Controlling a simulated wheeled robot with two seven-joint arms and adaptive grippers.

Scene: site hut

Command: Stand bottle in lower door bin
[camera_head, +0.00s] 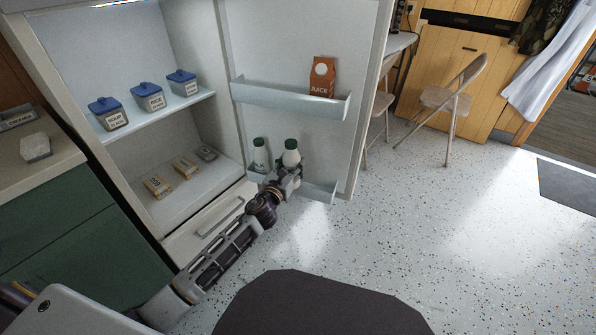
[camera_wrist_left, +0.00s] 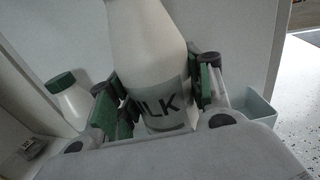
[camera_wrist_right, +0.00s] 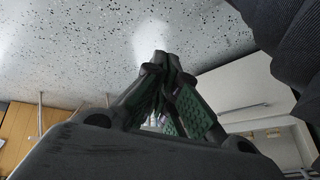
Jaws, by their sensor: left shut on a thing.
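A white milk bottle (camera_head: 291,157) with a green cap is held upright in my left gripper (camera_head: 287,178), at the lower door bin (camera_head: 318,190). In the left wrist view the bottle (camera_wrist_left: 150,45), with "LK" showing on its grey label, stands between the green finger pads of the left gripper (camera_wrist_left: 160,92). The gripper hides its base in the head view, so I cannot tell whether it rests on the bin floor. My right gripper (camera_wrist_right: 164,66) shows only in its own wrist view, fingertips together, with nothing visible held.
Another green-capped white bottle (camera_head: 260,155) stands to the left in the lower bin. A juice carton (camera_head: 322,77) stands in the upper door bin (camera_head: 285,98). Blue-lidded tubs (camera_head: 147,98) and small packs (camera_head: 185,167) sit inside the fridge. The bin's right part looks clear.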

